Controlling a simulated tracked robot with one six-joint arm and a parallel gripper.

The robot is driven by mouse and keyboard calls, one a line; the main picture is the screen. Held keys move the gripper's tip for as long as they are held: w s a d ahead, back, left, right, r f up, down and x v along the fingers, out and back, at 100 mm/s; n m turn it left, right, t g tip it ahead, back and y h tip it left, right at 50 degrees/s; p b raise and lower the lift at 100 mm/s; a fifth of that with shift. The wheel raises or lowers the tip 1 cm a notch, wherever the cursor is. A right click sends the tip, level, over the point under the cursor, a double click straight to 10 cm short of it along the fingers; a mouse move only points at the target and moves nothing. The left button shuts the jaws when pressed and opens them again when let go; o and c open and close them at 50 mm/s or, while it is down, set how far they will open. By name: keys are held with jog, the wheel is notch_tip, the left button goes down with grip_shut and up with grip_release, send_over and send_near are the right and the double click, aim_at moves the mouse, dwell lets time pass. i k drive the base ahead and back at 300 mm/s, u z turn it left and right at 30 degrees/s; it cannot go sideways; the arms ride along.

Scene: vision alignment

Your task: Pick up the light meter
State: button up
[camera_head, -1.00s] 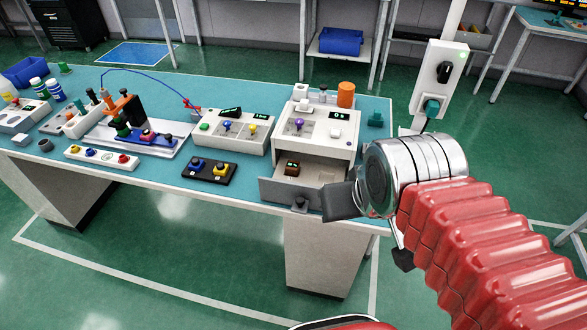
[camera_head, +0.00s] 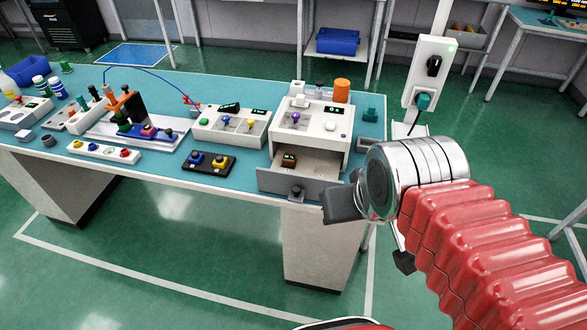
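A small brown device with a green display (camera_head: 289,160), which looks like the light meter, lies in an open drawer. The drawer (camera_head: 318,162) is the white-lined, grey-fronted one of a white cabinet box (camera_head: 333,139) at the right end of the bench. My gripper (camera_head: 338,204) is a dark shape at the end of my arm, just right of the drawer's handle (camera_head: 296,192) in the picture. It is apart from the device. Its fingers are seen from behind, so their opening and any contact with the drawer front cannot be told.
The teal bench (camera_head: 228,180) carries a black two-button box (camera_head: 208,162), a white control panel (camera_head: 232,126) and a white button strip (camera_head: 102,151). A white socket post (camera_head: 431,75) rises behind my arm. The floor in front is clear.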

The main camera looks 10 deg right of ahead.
aim_at(289, 160)
jog(key=k, duration=1.2)
jog(key=u, duration=0.15)
jog(key=i, duration=0.4)
jog(key=u, duration=0.75)
jog(key=i, duration=0.6)
jog(key=u, duration=0.55)
jog(key=i, duration=1.55)
jog(key=z, duration=0.2)
